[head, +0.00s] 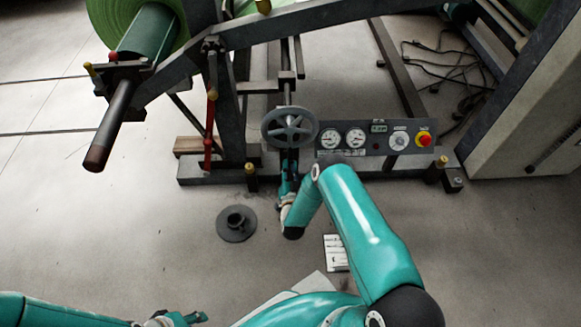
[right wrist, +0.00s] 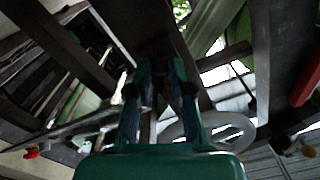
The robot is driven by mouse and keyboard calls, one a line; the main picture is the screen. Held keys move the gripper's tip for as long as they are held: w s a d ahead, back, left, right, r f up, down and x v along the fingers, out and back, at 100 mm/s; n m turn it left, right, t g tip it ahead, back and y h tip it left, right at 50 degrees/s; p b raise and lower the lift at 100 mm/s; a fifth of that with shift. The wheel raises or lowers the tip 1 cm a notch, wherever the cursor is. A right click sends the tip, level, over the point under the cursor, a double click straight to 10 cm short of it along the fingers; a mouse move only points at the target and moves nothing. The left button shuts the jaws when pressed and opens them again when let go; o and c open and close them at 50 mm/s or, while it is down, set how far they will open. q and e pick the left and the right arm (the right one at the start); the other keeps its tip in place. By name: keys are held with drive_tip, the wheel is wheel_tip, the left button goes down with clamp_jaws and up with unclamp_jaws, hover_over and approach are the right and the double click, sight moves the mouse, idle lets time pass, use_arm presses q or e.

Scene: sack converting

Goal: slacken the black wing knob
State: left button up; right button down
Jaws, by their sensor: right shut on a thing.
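My right gripper (head: 289,172) reaches up beneath the grey handwheel (head: 289,127) on the machine frame. In the right wrist view, its two teal fingers (right wrist: 157,75) close at their tips on a small dark piece, which I take to be the black wing knob (right wrist: 156,50). The knob's wings are not distinct there, and in the head view the gripper and handwheel hide it. My left gripper (head: 182,319) is at the bottom edge of the head view, away from the machine, partly cut off; its jaw opening is unclear.
A gauge panel (head: 376,139) with a red button (head: 424,139) stands right of the handwheel. A dark round flanged piece (head: 236,224) lies on the floor. A green roll (head: 130,25) and its shaft (head: 115,120) project at the left.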

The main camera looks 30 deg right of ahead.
drive_tip(key=n, duration=0.9)
drive_tip(key=shift+s+f+n, duration=0.3)
drive_tip(key=shift+f, duration=0.1)
drive_tip(key=shift+d, duration=0.1)
idle(0.8)
drive_tip(key=c, duration=1.3)
unclamp_jaws()
drive_tip(key=shift+o, duration=0.9)
drive_tip(key=shift+w+r, duration=0.1)
drive_tip(key=shift+r, duration=0.05)
